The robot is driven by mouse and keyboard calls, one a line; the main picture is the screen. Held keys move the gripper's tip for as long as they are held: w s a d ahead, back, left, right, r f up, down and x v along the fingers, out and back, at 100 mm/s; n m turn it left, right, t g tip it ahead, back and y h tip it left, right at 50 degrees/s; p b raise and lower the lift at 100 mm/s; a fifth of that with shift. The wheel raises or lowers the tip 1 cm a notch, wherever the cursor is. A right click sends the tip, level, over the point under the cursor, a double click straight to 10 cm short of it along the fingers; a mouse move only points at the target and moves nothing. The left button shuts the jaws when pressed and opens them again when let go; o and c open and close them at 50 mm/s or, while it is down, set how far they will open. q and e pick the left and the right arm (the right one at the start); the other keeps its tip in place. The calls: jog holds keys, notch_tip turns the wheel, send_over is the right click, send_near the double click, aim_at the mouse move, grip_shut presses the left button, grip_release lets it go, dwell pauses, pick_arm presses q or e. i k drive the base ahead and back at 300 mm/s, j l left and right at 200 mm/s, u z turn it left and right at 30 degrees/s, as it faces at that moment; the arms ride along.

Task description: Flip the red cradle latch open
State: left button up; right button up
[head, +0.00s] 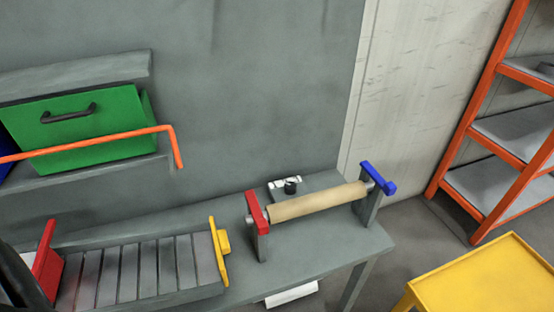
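The red cradle latch (257,213) sits on top of the left post of a roll cradle on the grey bench. It lies across the top of that post, at the left end of a tan roll (318,202). A blue latch (379,178) sits on the right post (367,208) in a similar pose. The roll rests between the two posts. Neither of my grippers shows in the head view. A dark rounded shape at the bottom left corner may be part of my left arm; I cannot tell.
A slatted grey tray (140,272) with red and yellow ends lies left of the cradle. A small black-and-white device (289,187) stands behind the roll. A green bin (85,130) sits behind an orange rail (90,144). A yellow table (485,280) and orange shelving (500,130) are right.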

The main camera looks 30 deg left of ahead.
aim_at(261, 223)
jog(key=u, duration=1.1)
jog(key=k+j, duration=0.05)
